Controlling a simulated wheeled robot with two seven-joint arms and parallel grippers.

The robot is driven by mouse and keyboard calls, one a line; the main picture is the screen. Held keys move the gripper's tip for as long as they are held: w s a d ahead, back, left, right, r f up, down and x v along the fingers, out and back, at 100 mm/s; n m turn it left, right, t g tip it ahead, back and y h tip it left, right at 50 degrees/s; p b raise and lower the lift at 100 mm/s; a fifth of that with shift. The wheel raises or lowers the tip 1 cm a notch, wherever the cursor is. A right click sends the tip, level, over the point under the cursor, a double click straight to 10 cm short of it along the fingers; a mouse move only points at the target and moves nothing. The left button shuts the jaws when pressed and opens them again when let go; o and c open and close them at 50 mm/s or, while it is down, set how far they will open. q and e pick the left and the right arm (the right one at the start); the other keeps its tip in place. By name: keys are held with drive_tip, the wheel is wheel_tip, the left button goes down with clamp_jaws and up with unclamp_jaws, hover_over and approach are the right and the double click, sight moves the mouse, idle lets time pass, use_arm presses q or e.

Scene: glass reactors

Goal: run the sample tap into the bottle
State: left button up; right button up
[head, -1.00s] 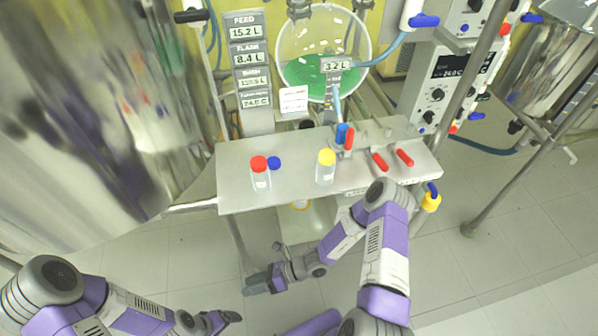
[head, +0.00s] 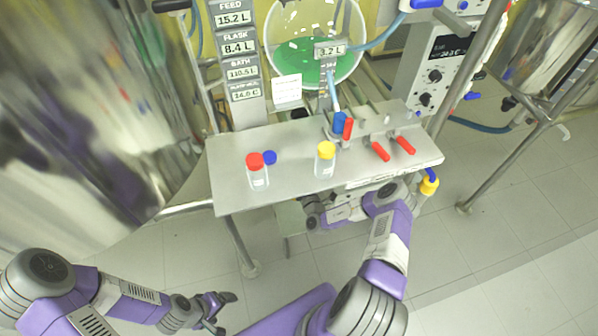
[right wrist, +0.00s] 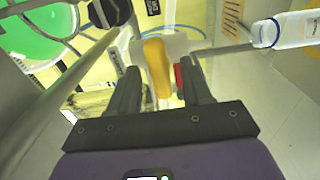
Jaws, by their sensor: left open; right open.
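A red-capped clear bottle (head: 257,177) and a yellow-capped one (head: 325,165) stand upright on the steel shelf (head: 290,140). A blue cap (head: 270,158) shows behind the red-capped bottle. A yellow fitting with a blue lever (head: 428,184) hangs at the shelf's right end; I cannot tell if it is the sample tap. My right gripper (right wrist: 162,70) is open, low at the shelf's front edge and partly hidden in the head view. In the right wrist view a yellow-orange piece (right wrist: 157,66) shows between its fingers, contact unclear. My left gripper (head: 218,312) is open and empty, low at left.
Red valve levers (head: 380,151) stand on the shelf's right half. A flask with green liquid (head: 315,55) is behind it. A large steel vessel (head: 80,120) fills the left. A grey box (head: 291,218) is under the shelf. The floor in front is open.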

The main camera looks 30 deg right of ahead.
drive_tip(key=shift+b+x, duration=0.3)
drive_tip(key=shift+x, duration=0.95)
clamp_jaws()
drive_tip(key=shift+r+n+p, duration=0.2)
drive_tip(key=shift+n+p, duration=1.45)
drive_tip(key=shift+n, duration=0.05)
drive_tip(key=shift+f+n+p, duration=0.1)
drive_tip(key=shift+n+p, duration=0.9)
drive_tip(key=shift+n, duration=0.6)
drive_tip(key=shift+a, duration=0.1)
